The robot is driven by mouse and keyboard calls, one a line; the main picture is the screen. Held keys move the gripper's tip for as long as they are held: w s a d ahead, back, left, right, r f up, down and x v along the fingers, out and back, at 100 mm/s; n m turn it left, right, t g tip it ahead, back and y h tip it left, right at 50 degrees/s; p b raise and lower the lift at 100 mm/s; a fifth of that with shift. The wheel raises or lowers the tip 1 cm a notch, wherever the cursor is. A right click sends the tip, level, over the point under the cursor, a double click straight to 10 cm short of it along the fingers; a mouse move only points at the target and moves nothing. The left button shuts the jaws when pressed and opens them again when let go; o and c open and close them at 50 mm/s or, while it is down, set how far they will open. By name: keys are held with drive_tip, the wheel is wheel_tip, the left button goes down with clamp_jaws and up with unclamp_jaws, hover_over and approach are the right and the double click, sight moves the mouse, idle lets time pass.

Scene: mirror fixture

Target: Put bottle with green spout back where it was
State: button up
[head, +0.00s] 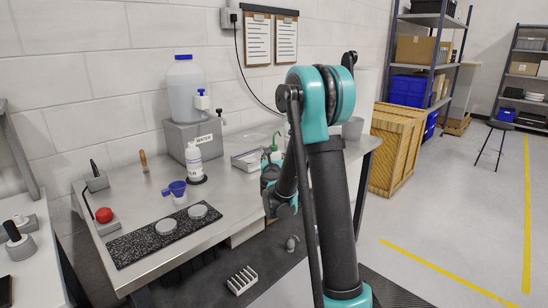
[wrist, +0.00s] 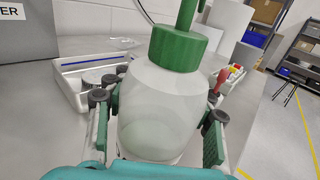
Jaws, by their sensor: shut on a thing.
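The bottle with green spout (wrist: 160,110) has a cloudy white body and a green cap. It stands upright in the middle of the wrist view, and its spout runs out of the top of that picture. My gripper (wrist: 162,128) is shut on its body, with a finger on each side. In the head view the green spout (head: 274,147) shows beside my arm at the right part of the bench. There my arm and gripper hide most of the bottle. I cannot tell whether its base touches the bench.
A white bottle (head: 194,161) stands on a dark round base near the water container (head: 186,90). A shallow tray (head: 248,160) lies left of my gripper. A wooden crate (head: 394,150) stands beyond the bench.

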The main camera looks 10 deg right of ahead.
drive_tip(key=shift+o, duration=1.2)
drive_tip(key=shift+f, duration=0.15)
drive_tip(key=o, duration=0.5)
